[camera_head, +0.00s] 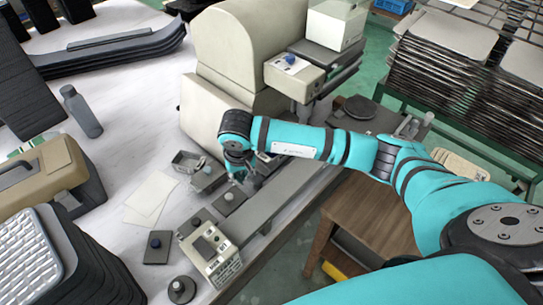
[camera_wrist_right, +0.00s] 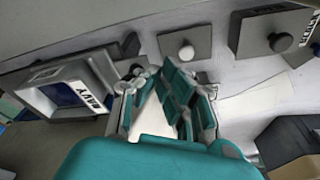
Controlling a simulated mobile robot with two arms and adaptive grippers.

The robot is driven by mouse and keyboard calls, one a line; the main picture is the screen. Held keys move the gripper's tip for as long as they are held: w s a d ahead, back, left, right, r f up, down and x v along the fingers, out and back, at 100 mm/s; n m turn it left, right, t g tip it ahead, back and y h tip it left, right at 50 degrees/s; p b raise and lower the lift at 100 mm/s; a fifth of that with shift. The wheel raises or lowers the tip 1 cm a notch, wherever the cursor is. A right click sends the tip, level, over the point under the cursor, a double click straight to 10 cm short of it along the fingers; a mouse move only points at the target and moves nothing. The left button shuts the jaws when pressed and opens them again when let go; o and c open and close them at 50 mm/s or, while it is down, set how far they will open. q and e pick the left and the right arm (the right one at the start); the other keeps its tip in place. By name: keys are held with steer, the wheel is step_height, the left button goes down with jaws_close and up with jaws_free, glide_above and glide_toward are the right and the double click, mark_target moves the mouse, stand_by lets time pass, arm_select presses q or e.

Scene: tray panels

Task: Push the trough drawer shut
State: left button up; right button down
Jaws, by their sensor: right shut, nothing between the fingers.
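My right gripper (camera_head: 243,180) points down over the bench among small grey parts; its fingers (camera_wrist_right: 172,105) are shut and empty in the right wrist view. A long grey trough-like strip (camera_head: 283,200) runs along the bench's front edge, beside the gripper. I cannot tell which part is the trough drawer or how far out it is. Close by are a dark panel with a knob (camera_head: 229,198) and a small open metal box (camera_head: 188,160). Contact with any of them cannot be made out. My left gripper is not in view.
A cream box with a window (camera_head: 212,252) stands nearer the front. More knobbed panels (camera_head: 157,246) and white paper sheets (camera_head: 150,198) lie left. A large beige machine (camera_head: 246,50) stands behind. A tan case (camera_head: 45,175) and a grey bottle (camera_head: 81,112) are at left.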

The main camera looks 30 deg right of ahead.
mark_target(260, 166)
steer(key=shift+d, duration=0.15)
steer(key=shift+w+d+b, duration=0.4)
steer(key=shift+d+b, duration=0.1)
steer(key=shift+d, duration=0.55)
steer(key=shift+w+d+b, duration=0.4)
steer(key=shift+d+b, duration=0.15)
steer(key=shift+d, duration=0.5)
steer(key=shift+w+d+b, duration=0.4)
steer(key=shift+d+b, duration=0.1)
steer(key=shift+d, duration=0.65)
steer(key=shift+w+d+b, duration=0.25)
steer(key=shift+d+b, duration=0.05)
steer(key=shift+d, duration=0.3)
steer(key=shift+w+d+b, duration=0.2)
steer(key=shift+d+b, duration=0.15)
steer(key=shift+d, duration=0.3)
steer(key=shift+w+d+b, duration=0.25)
steer(key=shift+d+b, duration=0.05)
steer(key=shift+d, duration=0.3)
steer(key=shift+s+a, duration=0.2)
steer(key=shift+a, duration=0.4)
step_height(260, 166, up, 7)
steer(key=p, duration=0.3)
